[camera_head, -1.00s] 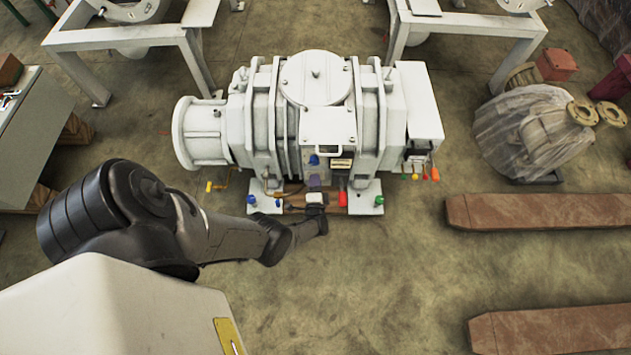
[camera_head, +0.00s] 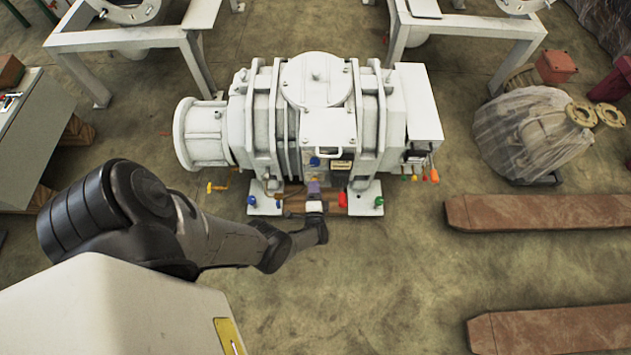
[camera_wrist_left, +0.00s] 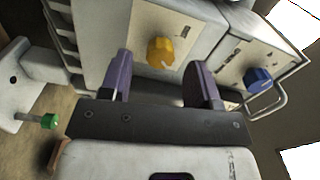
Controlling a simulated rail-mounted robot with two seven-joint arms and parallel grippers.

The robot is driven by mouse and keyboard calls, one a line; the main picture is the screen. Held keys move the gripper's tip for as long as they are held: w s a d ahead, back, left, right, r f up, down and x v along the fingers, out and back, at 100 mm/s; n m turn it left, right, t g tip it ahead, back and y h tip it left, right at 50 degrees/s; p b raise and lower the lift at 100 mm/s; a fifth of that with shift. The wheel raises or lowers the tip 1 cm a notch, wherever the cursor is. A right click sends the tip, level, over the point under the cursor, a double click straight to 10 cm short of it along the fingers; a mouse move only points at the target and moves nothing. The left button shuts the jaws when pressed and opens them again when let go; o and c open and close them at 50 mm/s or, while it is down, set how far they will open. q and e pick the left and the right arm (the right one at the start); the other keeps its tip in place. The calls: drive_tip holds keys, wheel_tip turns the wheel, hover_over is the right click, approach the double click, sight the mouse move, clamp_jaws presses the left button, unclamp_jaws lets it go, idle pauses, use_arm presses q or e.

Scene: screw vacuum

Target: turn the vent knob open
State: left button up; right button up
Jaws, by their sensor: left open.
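A yellow knob (camera_wrist_left: 161,52) sits on a pale panel in the left wrist view. A blue knob (camera_wrist_left: 258,77) sits on an adjoining panel to its right, beside a metal handle. The labels are too small to read, so I cannot tell which knob is the vent knob. My left gripper (camera_wrist_left: 162,64) is open, with its two purple fingers on either side of the yellow knob. Contact is not clear. In the head view my left gripper (camera_head: 314,188) is at the machine's front, below the blue knob (camera_head: 314,161). My right gripper is not in view.
The white machine (camera_head: 317,82) stands on the floor. A green knob (camera_wrist_left: 49,121) is at the left in the wrist view. A red part (camera_head: 342,200) is right of the gripper. Rusty beams (camera_head: 540,211) lie at the right. The floor in front is clear.

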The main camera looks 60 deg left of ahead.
use_arm(q)
drive_tip(key=p+v, duration=0.1)
drive_tip(key=v, duration=1)
drive_tip(key=shift+d, duration=0.1)
drive_tip(key=shift+p, duration=0.35)
